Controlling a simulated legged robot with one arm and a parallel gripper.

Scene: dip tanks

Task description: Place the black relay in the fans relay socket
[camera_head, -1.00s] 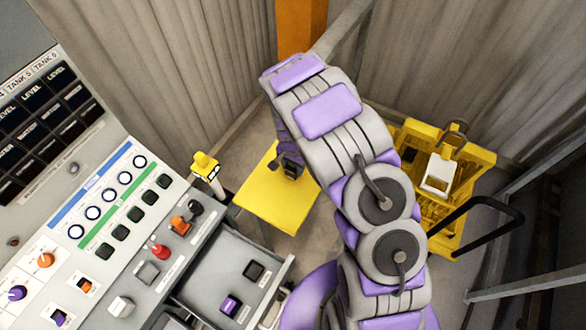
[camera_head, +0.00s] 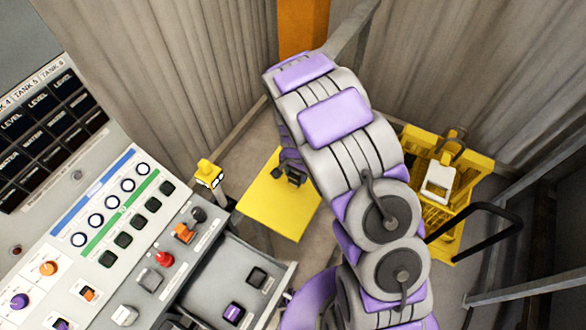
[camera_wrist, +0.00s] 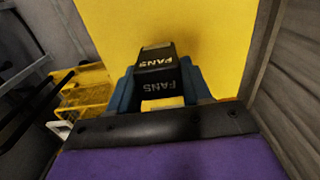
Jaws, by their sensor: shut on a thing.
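In the wrist view, the black relay (camera_wrist: 157,66) with "FANS" lettering is between the blue fingers of my gripper (camera_wrist: 160,80), which is shut on it. Bright yellow fills the background behind the relay. In the head view, my gripper (camera_head: 291,172) hangs over a yellow panel (camera_head: 277,212), right of the console, partly hidden by my arm. A recessed tray at the console's lower right holds a black square piece (camera_head: 256,278) and a purple one (camera_head: 233,313). Their labels are too small to read, so I cannot tell which spot is the fans relay socket.
The grey console (camera_head: 105,235) carries knobs, buttons and a red knob (camera_head: 163,259). A yellow-topped post (camera_head: 209,175) stands at its far right corner. A yellow cart (camera_head: 450,195) with a black handle stands on the right. Grey corrugated walls close off the back.

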